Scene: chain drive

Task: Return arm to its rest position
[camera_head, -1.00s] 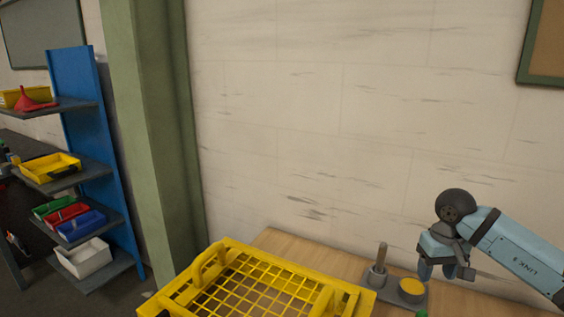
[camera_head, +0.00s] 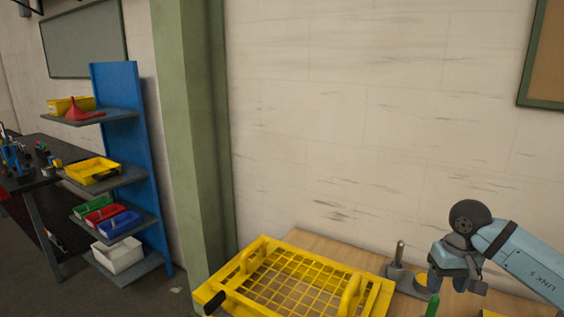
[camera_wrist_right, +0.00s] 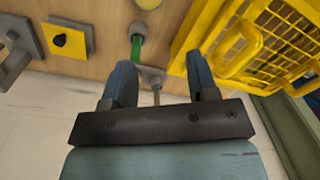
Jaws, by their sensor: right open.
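My right gripper (camera_head: 454,284) is at the lower right of the head view, above the wooden bench; it also shows in the right wrist view (camera_wrist_right: 160,88). Its two blue fingers are apart with nothing held between them. A grey holder with an upright peg (camera_head: 399,255) stands beside it, to its left in the head view. A green upright piece (camera_head: 432,306) shows at the bottom edge, and in the wrist view (camera_wrist_right: 136,50) it lies beyond the fingers. My left gripper is not in view.
A yellow mesh basket (camera_head: 262,246) stands on the bench (camera_head: 345,253) left of the gripper. A yellow square plate (camera_wrist_right: 68,39) and a grey bracket (camera_wrist_right: 18,45) show in the wrist view. A blue shelf (camera_head: 132,160) with bins stands at the far left. The wall is behind.

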